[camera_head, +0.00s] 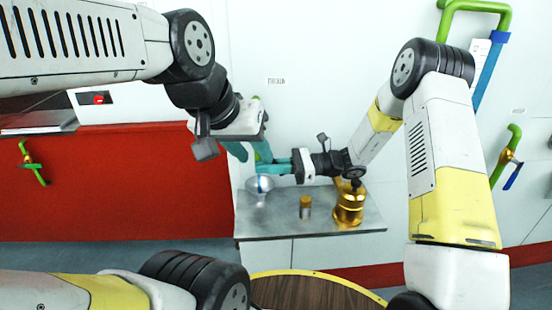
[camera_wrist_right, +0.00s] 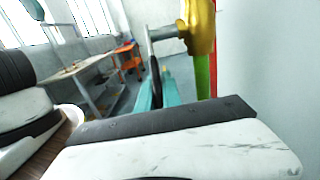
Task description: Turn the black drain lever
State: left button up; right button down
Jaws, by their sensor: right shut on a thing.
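The black drain lever (camera_wrist_right: 152,62) shows in the right wrist view as a thin dark bar beside a gold valve body (camera_wrist_right: 199,26) on a green pipe (camera_wrist_right: 202,76). The teal fingers of my right gripper (camera_wrist_right: 158,85) are shut on its lower part. In the head view my right gripper (camera_head: 268,168) points left above the grey counter, and the lever is hidden there behind the grippers. My left gripper (camera_head: 249,153) hangs close to it, its teal fingers apart, with nothing visible between them.
A grey counter (camera_head: 280,222) holds a shiny silver-topped item (camera_head: 260,187), a small gold-capped jar (camera_head: 305,208) and a gold pot (camera_head: 348,206). A round wooden table (camera_head: 310,292) stands in front. Green and blue pipes (camera_head: 490,62) run up the right wall.

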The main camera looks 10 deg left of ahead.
aim_at(275, 160)
jog(key=shift+w+d+r, duration=0.1)
jog(key=shift+d, duration=0.05)
dwell(0.4)
jog(key=h, duration=0.1)
jog(key=d+r+t+h, duration=0.1)
jog(key=h, duration=0.1)
jog(key=d+h, duration=0.1)
jog(key=shift+w+r+h, duration=0.2)
jog(key=shift+w+h, duration=0.1)
jog(key=shift+h, duration=0.1)
jog(key=shift+w+d+r+t+h, duration=0.1)
jog(key=shift+d+r+t+h, duration=0.2)
jog(key=shift+h, duration=0.55)
jog(key=shift+w+d+r+t+h, duration=0.1)
jog(key=shift+d+r+t+h, duration=0.15)
jog(key=shift+r+h, duration=0.4)
jog(key=shift+d+r+t+h, duration=0.2)
jog(key=shift+t+h, duration=0.15)
jog(key=shift+h, duration=0.65)
jog(key=c, duration=1.5)
grip_release()
jog(key=v, duration=0.7)
jog(key=shift+w+d+r, duration=0.1)
jog(key=shift+d+r, duration=0.15)
jog(key=shift+d, duration=0.1)
